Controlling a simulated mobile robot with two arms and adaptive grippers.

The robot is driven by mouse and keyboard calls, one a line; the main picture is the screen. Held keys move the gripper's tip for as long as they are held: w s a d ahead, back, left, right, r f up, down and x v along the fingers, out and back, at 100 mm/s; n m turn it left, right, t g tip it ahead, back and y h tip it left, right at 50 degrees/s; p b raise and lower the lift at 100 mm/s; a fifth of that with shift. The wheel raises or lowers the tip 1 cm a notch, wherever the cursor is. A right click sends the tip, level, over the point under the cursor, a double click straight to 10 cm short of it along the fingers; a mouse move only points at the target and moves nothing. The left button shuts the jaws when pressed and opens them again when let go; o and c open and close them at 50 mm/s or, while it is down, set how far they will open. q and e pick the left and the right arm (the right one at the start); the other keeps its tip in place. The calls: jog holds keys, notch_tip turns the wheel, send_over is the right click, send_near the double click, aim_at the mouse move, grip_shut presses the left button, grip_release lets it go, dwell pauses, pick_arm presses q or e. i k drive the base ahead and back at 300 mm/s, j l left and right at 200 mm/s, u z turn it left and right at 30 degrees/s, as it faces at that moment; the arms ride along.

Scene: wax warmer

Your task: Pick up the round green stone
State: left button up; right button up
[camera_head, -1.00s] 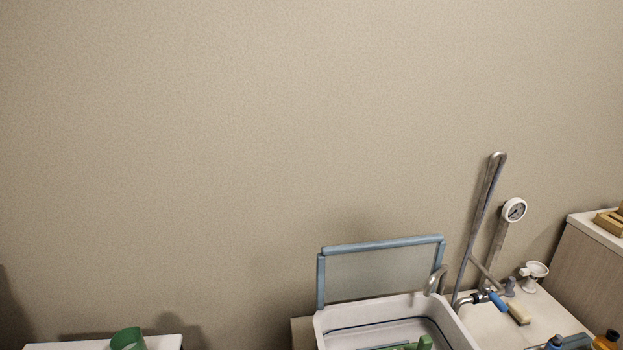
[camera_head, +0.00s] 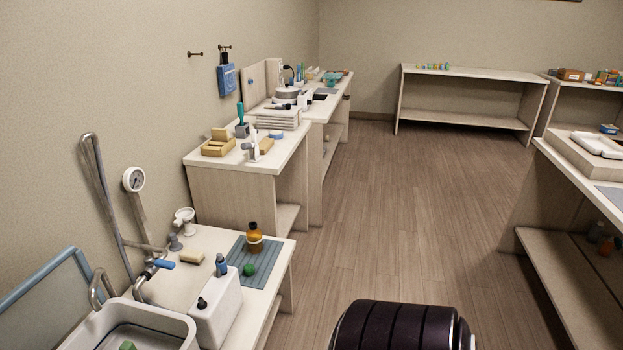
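A small round green object (camera_head: 249,270), which looks like the round green stone, lies on a blue-grey ribbed mat (camera_head: 262,275) on the counter at the lower left. It sits in front of an amber bottle with a dark cap (camera_head: 254,238) and to the right of a small blue bottle (camera_head: 221,265). Neither of my grippers shows in this view.
A white sink (camera_head: 165,330) with a grey faucet, partly cut off, stands at the lower left, with a green piece (camera_head: 127,346) in it. A white box (camera_head: 216,310) stands beside the mat. The wooden floor (camera_head: 400,220) is open between the counters.

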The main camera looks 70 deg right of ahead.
aim_at(248, 270)
jog(key=z, duration=1.65)
jog(key=u, duration=1.2)
jog(key=l+u, duration=0.3)
jog(key=u, duration=0.15)
jog(key=l+u, duration=0.7)
jog(key=u, duration=0.15)
jog(key=k+l+u, duration=0.1)
jog(key=l, duration=0.35)
jog(key=k+l+u, duration=0.1)
jog(key=l, duration=0.3)
jog(key=k+l+u, duration=0.1)
jog(key=l, duration=0.3)
jog(key=k+l+u, duration=0.1)
jog(key=l, duration=0.35)
jog(key=k+l+u, duration=0.1)
jog(key=k+l, duration=0.15)
jog(key=k+l+u, duration=0.1)
jog(key=l, duration=0.4)
jog(key=k, duration=0.05)
